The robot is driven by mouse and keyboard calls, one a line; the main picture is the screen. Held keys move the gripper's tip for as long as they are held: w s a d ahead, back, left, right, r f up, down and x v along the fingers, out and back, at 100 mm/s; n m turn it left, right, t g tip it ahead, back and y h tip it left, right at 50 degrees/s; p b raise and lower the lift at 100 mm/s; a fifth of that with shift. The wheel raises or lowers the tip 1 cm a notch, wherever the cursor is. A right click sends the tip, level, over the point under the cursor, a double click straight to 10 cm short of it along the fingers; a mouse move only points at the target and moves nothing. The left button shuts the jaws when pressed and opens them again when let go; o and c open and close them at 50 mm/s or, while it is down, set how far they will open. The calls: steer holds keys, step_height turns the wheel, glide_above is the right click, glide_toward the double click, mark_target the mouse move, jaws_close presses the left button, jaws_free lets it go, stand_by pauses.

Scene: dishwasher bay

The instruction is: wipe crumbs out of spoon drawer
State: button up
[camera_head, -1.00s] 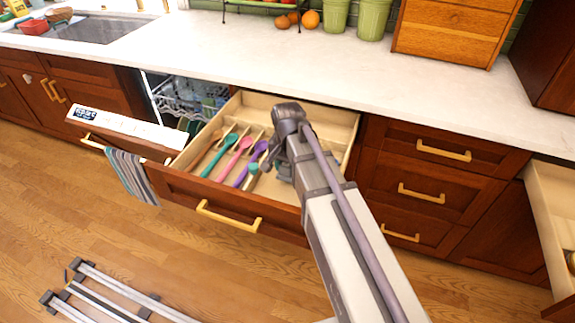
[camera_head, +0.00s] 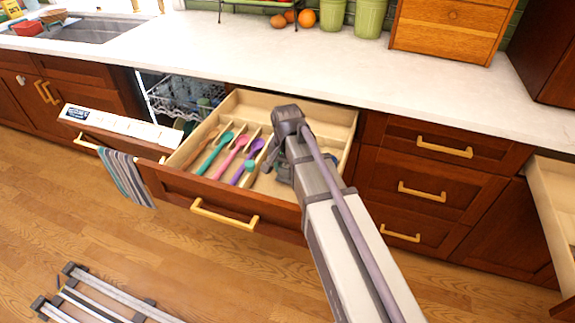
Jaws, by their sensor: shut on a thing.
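The spoon drawer (camera_head: 172,186) is pulled open, with a pale wooden inside and a yellow handle on its dark red front. Teal (camera_head: 216,152), pink (camera_head: 232,157) and purple (camera_head: 247,160) spoons lie slanted between dividers in its left part. A teal-headed utensil (camera_head: 249,165) lies to their right. My arm reaches over the drawer's front into its middle-right part. My gripper (camera_head: 284,170) is low inside, right of the spoons, partly hidden by my arm. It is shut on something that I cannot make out. I cannot make out crumbs at this size.
The open dishwasher (camera_head: 180,98) with its rack stands left of the drawer, and a striped towel (camera_head: 129,178) hangs on its door. Closed drawers (camera_head: 440,172) lie to the right; another open drawer (camera_head: 553,205) is at the right edge. The white countertop (camera_head: 260,55) is mostly clear.

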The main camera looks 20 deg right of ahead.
mark_target(284, 167)
steer(key=shift+s+a, duration=0.45)
steer(key=shift+s, duration=0.25)
steer(key=shift+w+a, duration=0.1)
steer(key=shift+w, duration=0.15)
steer(key=shift+w+d, duration=0.4)
steer(key=shift+w, duration=0.35)
steer(key=shift+w+d, duration=0.45)
steer(key=shift+w, duration=0.15)
steer(key=shift+s+a, duration=0.45)
steer(key=shift+s, duration=0.3)
steer(key=shift+s+a, duration=0.45)
steer(key=shift+s, duration=0.25)
step_height(284, 167, up, 7)
steer(key=p, duration=0.7)
steer(key=shift+r, duration=0.2)
